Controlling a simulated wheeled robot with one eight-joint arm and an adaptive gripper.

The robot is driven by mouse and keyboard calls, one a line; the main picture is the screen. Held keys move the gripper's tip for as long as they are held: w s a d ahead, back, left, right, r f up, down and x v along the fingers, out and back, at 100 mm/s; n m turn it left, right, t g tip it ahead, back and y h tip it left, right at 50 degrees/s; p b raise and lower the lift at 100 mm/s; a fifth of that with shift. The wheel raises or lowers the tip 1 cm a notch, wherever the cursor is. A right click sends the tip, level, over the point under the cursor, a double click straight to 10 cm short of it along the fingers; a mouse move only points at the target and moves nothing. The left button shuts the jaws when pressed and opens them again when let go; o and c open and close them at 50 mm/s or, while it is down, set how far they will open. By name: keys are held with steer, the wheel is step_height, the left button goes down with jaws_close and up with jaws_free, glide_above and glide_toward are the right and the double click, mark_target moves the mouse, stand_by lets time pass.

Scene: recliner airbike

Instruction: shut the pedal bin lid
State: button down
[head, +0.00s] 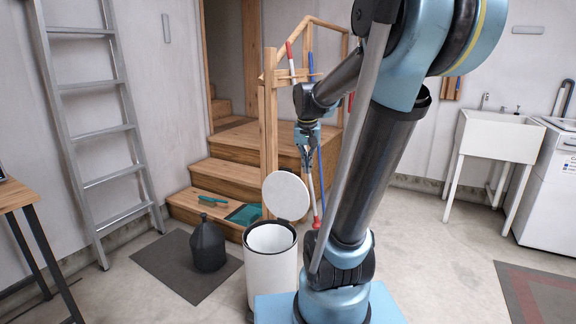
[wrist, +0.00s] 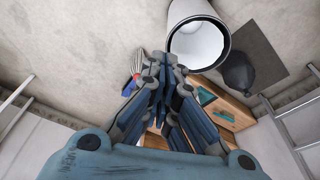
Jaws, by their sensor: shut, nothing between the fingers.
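The white pedal bin (head: 270,268) stands on the floor in front of the wooden steps. Its round white lid (head: 286,195) is open, tilted up at the back of the dark rim. My gripper (head: 307,168) points down above and behind the lid, slightly to its right. In the wrist view, my gripper (wrist: 170,105) has its fingers together with nothing between them. The bin (wrist: 190,10) shows beyond the fingertips at the top, its pale round top edged by a dark rim. I cannot tell whether the fingers touch the lid.
A dark jug-like container (head: 208,246) stands on a grey mat (head: 160,262) left of the bin. A green dustpan (head: 243,214) and brush (head: 213,201) lie on the lowest step. A ladder (head: 102,130) leans at the left wall. Open floor lies right, before the sink (head: 497,137).

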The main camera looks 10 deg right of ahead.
steer(key=w+f+m+h, duration=0.1)
steer(key=w+f+m, duration=0.1)
steer(key=w, duration=1.6)
steer(key=w+f+m, duration=0.2)
steer(key=w, duration=1.7)
step_height(320, 180, down, 9)
steer(key=s+a, duration=0.1)
steer(key=shift+s+a, duration=0.3)
steer(key=shift+a, duration=0.1)
steer(key=shift+r, duration=0.1)
